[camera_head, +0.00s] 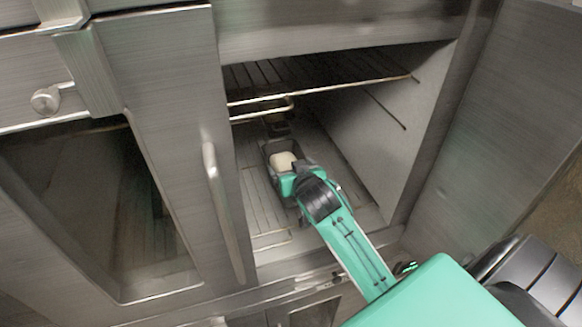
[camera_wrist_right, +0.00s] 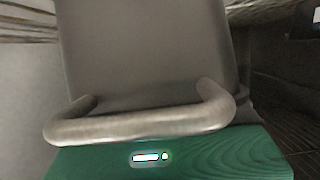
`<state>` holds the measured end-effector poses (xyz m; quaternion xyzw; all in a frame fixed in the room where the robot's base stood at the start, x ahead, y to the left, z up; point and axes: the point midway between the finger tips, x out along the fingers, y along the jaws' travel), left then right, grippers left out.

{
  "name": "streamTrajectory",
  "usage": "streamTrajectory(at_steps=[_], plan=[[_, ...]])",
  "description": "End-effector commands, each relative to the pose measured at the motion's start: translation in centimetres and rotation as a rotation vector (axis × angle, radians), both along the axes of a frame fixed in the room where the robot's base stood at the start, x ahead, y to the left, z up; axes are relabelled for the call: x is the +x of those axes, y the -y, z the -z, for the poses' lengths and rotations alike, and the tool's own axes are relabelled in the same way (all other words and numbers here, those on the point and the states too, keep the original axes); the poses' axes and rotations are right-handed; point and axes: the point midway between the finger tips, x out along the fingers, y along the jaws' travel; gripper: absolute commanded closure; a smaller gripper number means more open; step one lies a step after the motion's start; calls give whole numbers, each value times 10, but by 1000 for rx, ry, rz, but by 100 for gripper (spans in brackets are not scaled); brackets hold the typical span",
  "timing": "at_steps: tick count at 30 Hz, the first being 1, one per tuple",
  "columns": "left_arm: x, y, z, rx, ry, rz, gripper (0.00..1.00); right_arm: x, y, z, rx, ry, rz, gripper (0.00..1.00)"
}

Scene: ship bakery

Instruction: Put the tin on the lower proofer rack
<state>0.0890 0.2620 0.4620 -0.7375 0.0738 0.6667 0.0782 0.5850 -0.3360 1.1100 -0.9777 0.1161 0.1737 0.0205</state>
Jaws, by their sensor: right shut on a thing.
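My right gripper (camera_head: 287,176) reaches in from the lower right and is shut on the tin's near end. The gripper hides that end, and I cannot tell whether the tin's base touches the rack. In the right wrist view a grey surface with a rounded bar (camera_wrist_right: 140,124) fills the middle; I cannot tell what it is. My left gripper is not in view.
The upper rack (camera_head: 330,87) with its wire rails lies above my right gripper. The compartment's side wall (camera_head: 380,130) stands to the right. A steel door with a vertical handle (camera_head: 218,205) stands to the left.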

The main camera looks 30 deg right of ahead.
Motion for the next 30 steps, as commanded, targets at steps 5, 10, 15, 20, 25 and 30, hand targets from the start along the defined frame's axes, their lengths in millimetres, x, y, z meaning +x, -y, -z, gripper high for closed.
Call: streamTrajectory(at_steps=[5,10,15,20,25,30], plan=[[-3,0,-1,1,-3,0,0,0,0,4,-1,7,-2,81],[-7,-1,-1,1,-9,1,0,0,0,4,0,7,-2,81],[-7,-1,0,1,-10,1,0,0,0,7,0,1,-1,0],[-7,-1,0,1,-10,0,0,0,0,7,0,1,-1,0],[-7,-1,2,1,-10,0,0,-6,-2,5,1,1,-1,0],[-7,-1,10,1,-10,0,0,-29,-7,-3,1,2,-1,0]])
